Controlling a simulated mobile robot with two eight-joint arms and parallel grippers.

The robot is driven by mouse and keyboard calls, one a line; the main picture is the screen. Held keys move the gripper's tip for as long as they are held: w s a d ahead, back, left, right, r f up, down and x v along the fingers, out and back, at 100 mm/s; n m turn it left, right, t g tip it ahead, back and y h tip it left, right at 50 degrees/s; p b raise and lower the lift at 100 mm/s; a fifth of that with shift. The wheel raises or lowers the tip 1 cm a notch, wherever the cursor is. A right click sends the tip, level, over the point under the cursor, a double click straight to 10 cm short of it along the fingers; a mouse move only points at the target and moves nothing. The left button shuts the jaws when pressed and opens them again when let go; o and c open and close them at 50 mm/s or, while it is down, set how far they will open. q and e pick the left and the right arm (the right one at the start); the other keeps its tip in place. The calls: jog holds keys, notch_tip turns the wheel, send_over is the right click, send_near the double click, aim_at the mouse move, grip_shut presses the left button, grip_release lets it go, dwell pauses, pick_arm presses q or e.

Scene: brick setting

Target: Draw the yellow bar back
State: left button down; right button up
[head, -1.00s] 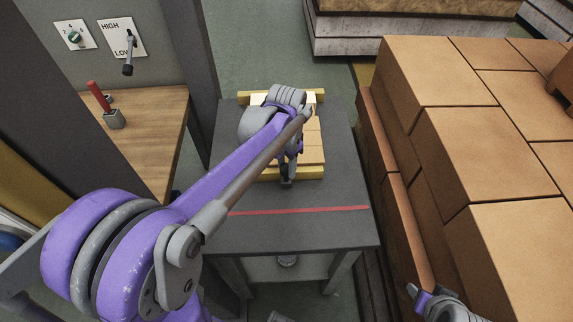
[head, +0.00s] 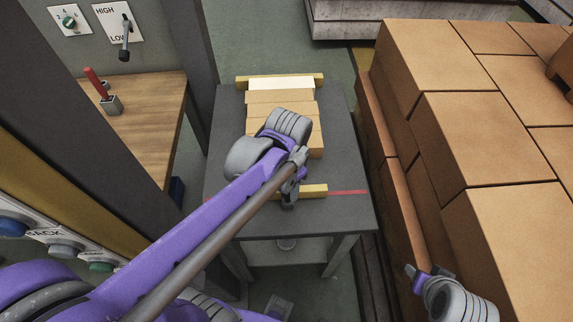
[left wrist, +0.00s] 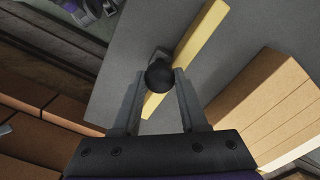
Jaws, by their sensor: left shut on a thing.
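The near yellow bar (head: 314,191) lies across the dark grey table, over the red line (head: 348,192). My left arm hides its left part. In the left wrist view the yellow bar (left wrist: 189,55) runs diagonally, with a round black knob (left wrist: 159,76) beside it. My left gripper (left wrist: 158,84) is shut on that knob; in the head view the gripper (head: 290,196) is at the bar. A row of tan blocks (head: 281,97) lies behind, apart from the bar. My right gripper (head: 427,272) is at lower right, away from the table; its opening is unclear.
A second yellow bar (head: 244,83) lies at the row's far end. Stacked large brown blocks (head: 470,130) stand right of the table. A grey post (head: 190,60) and a wooden bench (head: 150,110) with a red-handled lever (head: 95,84) are at left. The table's near strip is clear.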

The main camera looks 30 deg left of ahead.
pick_arm(q)
jog(key=shift+s+d, duration=0.25)
jog(key=shift+s, duration=0.2)
jog(key=c, duration=0.7)
grip_release()
jog(key=shift+o, duration=1.3)
jog(key=shift+s+d, duration=0.1)
jog(key=shift+s, duration=0.05)
jog(key=shift+r, duration=0.4)
notch_tip(320, 180, up, 10)
jog(key=p, duration=0.1)
